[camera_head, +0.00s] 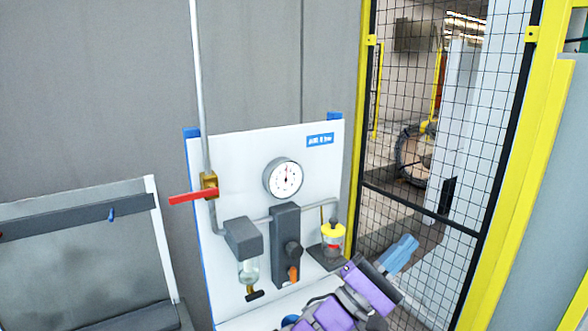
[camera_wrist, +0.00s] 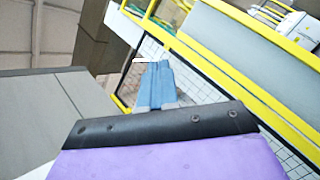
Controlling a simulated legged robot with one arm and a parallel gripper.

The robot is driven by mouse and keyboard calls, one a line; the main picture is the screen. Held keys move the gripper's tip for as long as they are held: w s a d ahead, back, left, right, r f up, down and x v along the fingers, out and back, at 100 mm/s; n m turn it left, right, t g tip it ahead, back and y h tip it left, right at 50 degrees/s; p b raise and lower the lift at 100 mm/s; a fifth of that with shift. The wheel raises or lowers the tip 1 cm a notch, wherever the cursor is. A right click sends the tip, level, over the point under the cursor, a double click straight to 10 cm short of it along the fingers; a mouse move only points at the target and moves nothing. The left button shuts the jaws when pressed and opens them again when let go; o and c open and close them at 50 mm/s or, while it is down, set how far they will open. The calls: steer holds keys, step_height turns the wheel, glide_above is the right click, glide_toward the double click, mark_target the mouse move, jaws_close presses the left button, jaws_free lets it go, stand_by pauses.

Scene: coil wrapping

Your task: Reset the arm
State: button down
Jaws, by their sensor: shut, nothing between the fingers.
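My purple arm rises from the bottom of the head view, with my gripper (camera_head: 402,251) at its end, its blue fingers pointing up and to the right. The fingers are together with nothing between them. In the wrist view my gripper (camera_wrist: 155,72) points away from the camera, past the black edge of the purple wrist. In the head view it shows to the right of the white panel (camera_head: 235,160), in front of the mesh fence. It appears apart from the panel's parts.
The panel carries a round gauge (camera_head: 284,178), a red valve handle (camera_head: 193,196), a grey regulator block (camera_head: 287,245) and a yellow-topped bowl (camera_head: 333,235). A yellow-framed mesh fence (camera_head: 410,120) stands at the right. A grey rack (camera_head: 80,225) stands at the left.

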steer(key=s+d+f+m+g+y, duration=0.2)
steer(key=s+d+f+m+g, duration=0.15)
steer(key=s+d+g, duration=0.25)
steer(key=s+d+f+m+g+y, duration=0.2)
steer(key=s+d+m+g, duration=0.2)
steer(key=s+d+g, duration=0.25)
steer(key=s+d+f+m+g+y+b, duration=0.25)
steer(key=s+f+y, duration=0.45)
steer(key=s+f, duration=0.35)
steer(key=s+a+f+t+y, duration=0.1)
steer(key=s+a+f+y, duration=0.1)
steer(key=a, duration=0.4)
steer(key=s+a+f+m+t+y, duration=0.1)
steer(key=s+a+f+y, duration=0.1)
steer(key=a+f+y, duration=0.2)
steer(key=s+a+f+t+y, duration=0.1)
steer(key=s+a+f+y, duration=0.1)
steer(key=a+y, duration=0.5)
steer(key=shift+a+f, duration=0.7)
steer(key=shift+a, duration=0.55)
